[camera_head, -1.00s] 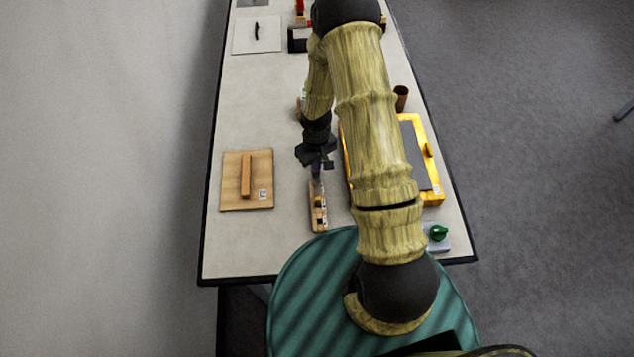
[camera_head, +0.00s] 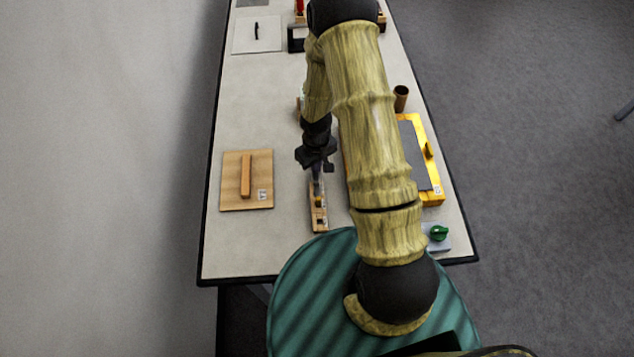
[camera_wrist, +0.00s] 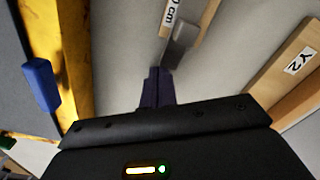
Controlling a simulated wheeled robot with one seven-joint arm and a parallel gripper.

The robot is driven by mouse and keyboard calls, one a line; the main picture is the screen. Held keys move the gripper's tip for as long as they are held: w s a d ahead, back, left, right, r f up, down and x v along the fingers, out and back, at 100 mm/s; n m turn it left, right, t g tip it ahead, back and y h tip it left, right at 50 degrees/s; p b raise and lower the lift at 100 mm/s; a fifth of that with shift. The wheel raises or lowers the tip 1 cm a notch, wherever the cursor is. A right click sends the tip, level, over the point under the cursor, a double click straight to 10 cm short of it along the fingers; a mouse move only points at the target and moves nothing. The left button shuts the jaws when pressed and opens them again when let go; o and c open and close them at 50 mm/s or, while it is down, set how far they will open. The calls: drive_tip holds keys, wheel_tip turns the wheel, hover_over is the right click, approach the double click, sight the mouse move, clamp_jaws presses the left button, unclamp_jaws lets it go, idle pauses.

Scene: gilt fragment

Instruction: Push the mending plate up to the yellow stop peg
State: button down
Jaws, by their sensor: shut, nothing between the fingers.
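A narrow wooden track (camera_head: 320,226) lies on the bench, with small dark and yellow fittings along it too small to tell apart. The yellow stop peg cannot be made out for certain. In the wrist view, a grey metal piece (camera_wrist: 181,45), which looks like the mending plate, sits at the track end by a "0 cm" label (camera_wrist: 171,12). My gripper (camera_head: 317,180) is shut and empty, pointing down at the track's far end. In the wrist view its fingertips (camera_wrist: 157,78) are close beside the grey piece; contact cannot be told.
A wooden board with a bar handle (camera_head: 234,190) lies left of the track. A yellow-framed panel (camera_head: 434,178) lies to the right, with a blue handle (camera_wrist: 42,85) in the wrist view. A green knob (camera_head: 438,232) is at the near right; a brown cup (camera_head: 401,98) stands farther back.

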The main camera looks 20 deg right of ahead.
drive_tip(key=shift+s+a+b, duration=0.25)
drive_tip(key=shift+s+b, duration=0.05)
drive_tip(key=shift+s, duration=0.6)
drive_tip(key=shift+w+d, duration=0.1)
drive_tip(key=shift+w, duration=0.3)
idle(0.4)
wheel_tip(320, 180, up, 9)
drive_tip(key=p, duration=0.7)
idle(0.7)
drive_tip(key=s+r+m+t+b, duration=0.1)
drive_tip(key=s+r+m+b, duration=0.1)
drive_tip(key=s+r, duration=0.3)
drive_tip(key=s+r+m+t+b, duration=0.1)
drive_tip(key=s+r, duration=0.5)
drive_tip(key=r, duration=0.8)
drive_tip(key=shift+s+d+r+m+t+b, duration=0.2)
drive_tip(key=shift+d+m+t+b, duration=0.15)
drive_tip(key=shift+b, duration=0.35)
